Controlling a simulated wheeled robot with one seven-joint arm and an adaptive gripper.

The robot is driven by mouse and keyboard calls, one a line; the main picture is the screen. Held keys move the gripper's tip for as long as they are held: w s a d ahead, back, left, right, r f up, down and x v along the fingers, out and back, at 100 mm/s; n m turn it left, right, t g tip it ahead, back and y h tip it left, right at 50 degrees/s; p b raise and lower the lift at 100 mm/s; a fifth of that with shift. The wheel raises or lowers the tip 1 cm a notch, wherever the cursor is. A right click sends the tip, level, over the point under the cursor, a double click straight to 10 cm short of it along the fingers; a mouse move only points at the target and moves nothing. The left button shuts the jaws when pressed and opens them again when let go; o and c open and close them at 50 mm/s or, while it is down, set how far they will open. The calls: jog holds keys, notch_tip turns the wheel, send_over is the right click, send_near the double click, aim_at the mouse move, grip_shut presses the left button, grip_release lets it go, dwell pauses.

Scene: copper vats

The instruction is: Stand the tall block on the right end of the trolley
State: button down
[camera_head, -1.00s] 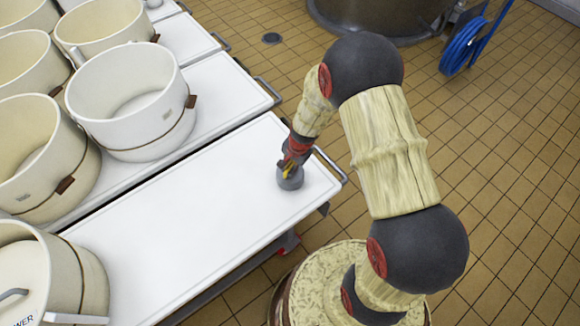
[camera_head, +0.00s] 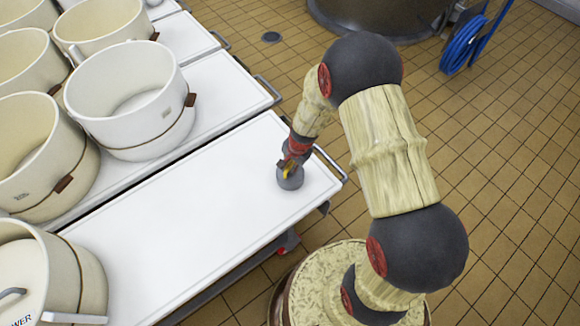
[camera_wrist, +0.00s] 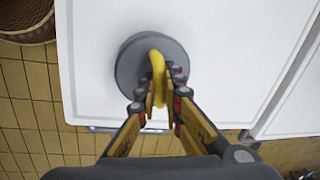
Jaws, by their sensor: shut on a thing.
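A grey round-topped piece (camera_head: 290,181) with a yellow upright grip is at the right end of the white trolley (camera_head: 200,215). It looks upright and appears to rest on the trolley top; its height is hard to judge from above. I see no other tall block, so I take this to be it. In the wrist view the grey piece (camera_wrist: 133,66) shows as a disc, with the yellow grip (camera_wrist: 158,62) between my fingertips. My gripper (camera_wrist: 160,90) is shut on that yellow grip. In the head view my gripper (camera_head: 288,164) reaches down from above and partly hides the piece.
The trolley's middle is bare. A large cream pot (camera_head: 45,275) with a lid stands at its left end. More cream pots (camera_head: 133,100) stand on the trolleys behind. A metal handle (camera_head: 330,163) edges the right end. Tiled floor (camera_head: 510,200) lies beyond.

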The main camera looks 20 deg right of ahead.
jog(key=shift+w+r, duration=0.1)
jog(key=c, duration=1.9)
grip_release()
jog(key=shift+o, duration=0.3)
jog(key=shift+s, duration=0.25)
jog(key=shift+w+r+p, duration=0.1)
jog(key=shift+r+p, duration=3.05)
jog(key=shift+r, duration=0.3)
jog(key=s+a+n+g, duration=0.1)
jog(key=s+n+g, duration=0.15)
jog(key=s, duration=0.35)
jog(key=s+r+n+t, duration=0.2)
jog(key=s+r, duration=0.3)
jog(key=r, duration=0.8)
jog(key=s+r+n+t, duration=0.2)
jog(key=s+r+n, duration=0.2)
jog(key=r, duration=1)
jog(key=s+d+r+n+t+h, duration=0.1)
jog(key=s+r, duration=0.6)
jog(key=r, duration=0.7)
jog(key=shift+n+t, duration=0.65)
jog(key=shift+n, duration=0.3)
